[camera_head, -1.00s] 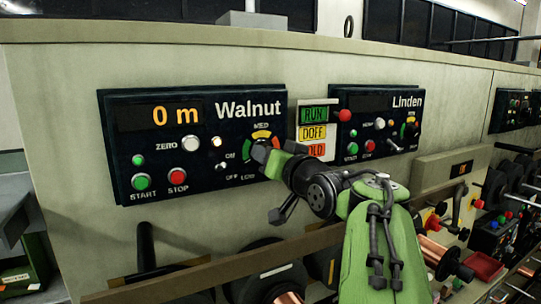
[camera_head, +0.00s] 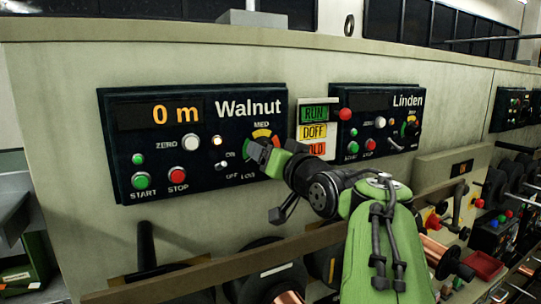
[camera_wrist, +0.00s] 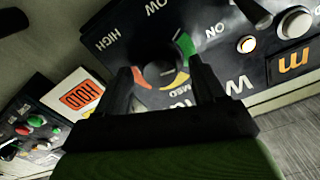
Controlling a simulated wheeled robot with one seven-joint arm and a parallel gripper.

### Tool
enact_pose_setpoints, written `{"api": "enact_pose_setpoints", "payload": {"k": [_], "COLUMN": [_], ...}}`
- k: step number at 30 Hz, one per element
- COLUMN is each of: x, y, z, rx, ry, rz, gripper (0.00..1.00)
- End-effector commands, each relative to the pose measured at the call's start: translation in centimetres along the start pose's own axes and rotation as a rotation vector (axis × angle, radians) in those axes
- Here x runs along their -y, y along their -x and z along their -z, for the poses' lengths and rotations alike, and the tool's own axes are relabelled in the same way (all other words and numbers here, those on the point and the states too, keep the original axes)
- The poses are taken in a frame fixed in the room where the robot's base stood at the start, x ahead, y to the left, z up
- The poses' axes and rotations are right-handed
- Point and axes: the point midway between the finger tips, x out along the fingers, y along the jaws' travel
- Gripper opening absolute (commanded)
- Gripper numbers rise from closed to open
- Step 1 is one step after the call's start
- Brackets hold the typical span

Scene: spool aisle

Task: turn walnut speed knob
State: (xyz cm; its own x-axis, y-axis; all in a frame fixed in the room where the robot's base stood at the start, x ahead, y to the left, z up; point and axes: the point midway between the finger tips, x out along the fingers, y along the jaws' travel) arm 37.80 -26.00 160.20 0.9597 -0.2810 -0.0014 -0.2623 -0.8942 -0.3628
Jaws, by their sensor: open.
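The Walnut panel (camera_head: 205,125) is a dark box on the pale machine wall, with an orange "0 m" display (camera_head: 173,114). Its speed knob (camera_wrist: 158,72) is a round dark dial, inside a coloured arc with LOW, MED and HIGH labels in the wrist view. My gripper (camera_wrist: 160,66) is open, with one finger on each side of the knob. Whether the fingers touch it cannot be told. In the head view my gripper (camera_head: 262,152) covers most of the knob and the lower arc. The pointer direction is not clear.
Green START (camera_head: 140,181) and red STOP (camera_head: 177,175) buttons, a white ZERO button (camera_head: 190,143) and a small toggle (camera_head: 220,166) sit left of the knob. A RUN/DOFF sign (camera_head: 313,130) and the Linden panel (camera_head: 378,120) are close on the right.

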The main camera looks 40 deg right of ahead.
Motion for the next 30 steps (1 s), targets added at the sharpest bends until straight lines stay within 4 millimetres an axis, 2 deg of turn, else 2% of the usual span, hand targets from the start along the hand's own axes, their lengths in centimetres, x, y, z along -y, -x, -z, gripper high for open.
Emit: {"api": "enact_pose_setpoints", "payload": {"k": [5,12,16,21,30], "x": [-0.1,-0.1,-0.1,-0.1,0.0], "y": [3.7,10.6,13.5,15.3,15.4], "z": [-0.2,-0.3,-0.2,-0.2,-0.1], "rx": [-0.007,-0.006,-0.005,-0.001,0.000], "ry": [0.001,0.001,0.001,0.000,0.000], "rz": [-0.002,0.000,0.001,0.000,-0.001], "gripper": [0.69,0.69,0.69,0.69,0.69]}}
